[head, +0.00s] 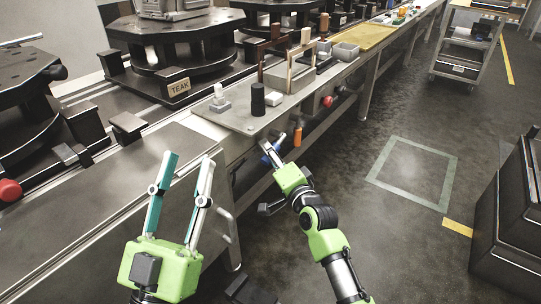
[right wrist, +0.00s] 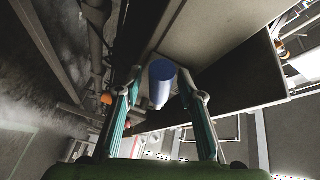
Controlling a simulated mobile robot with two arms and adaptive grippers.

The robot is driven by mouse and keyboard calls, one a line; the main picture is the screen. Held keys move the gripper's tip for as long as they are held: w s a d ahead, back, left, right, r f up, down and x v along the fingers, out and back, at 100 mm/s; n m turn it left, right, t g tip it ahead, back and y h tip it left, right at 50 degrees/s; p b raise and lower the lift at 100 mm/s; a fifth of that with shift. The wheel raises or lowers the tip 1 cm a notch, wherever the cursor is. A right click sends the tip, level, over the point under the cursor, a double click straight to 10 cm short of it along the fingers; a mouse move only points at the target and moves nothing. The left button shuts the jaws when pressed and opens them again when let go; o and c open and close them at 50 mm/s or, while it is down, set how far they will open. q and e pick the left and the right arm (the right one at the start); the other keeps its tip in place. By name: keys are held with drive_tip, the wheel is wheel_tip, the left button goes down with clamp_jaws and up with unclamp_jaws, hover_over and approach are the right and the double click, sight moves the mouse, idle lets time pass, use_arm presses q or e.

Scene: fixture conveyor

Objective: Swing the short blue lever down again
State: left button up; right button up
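The short blue lever (head: 266,147) shows in the head view at the front edge of the conveyor bench, partly hidden by my right gripper. In the right wrist view its blue cylindrical handle (right wrist: 162,80) lies between the two fingers, with a visible gap on each side. My right gripper (head: 272,152) is open around the handle; I cannot tell whether either finger touches it. My left gripper (head: 188,162) is open and empty, in front of the bench to the left of the lever.
An orange lever (head: 298,136) stands close to the right of the blue one; it also shows in the right wrist view (right wrist: 107,98). A red button (head: 327,102) is farther along the bench front. A black cylinder (head: 258,99) stands on the bench top.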

clamp_jaws()
use_arm(q)
drive_tip(key=shift+s, duration=0.1)
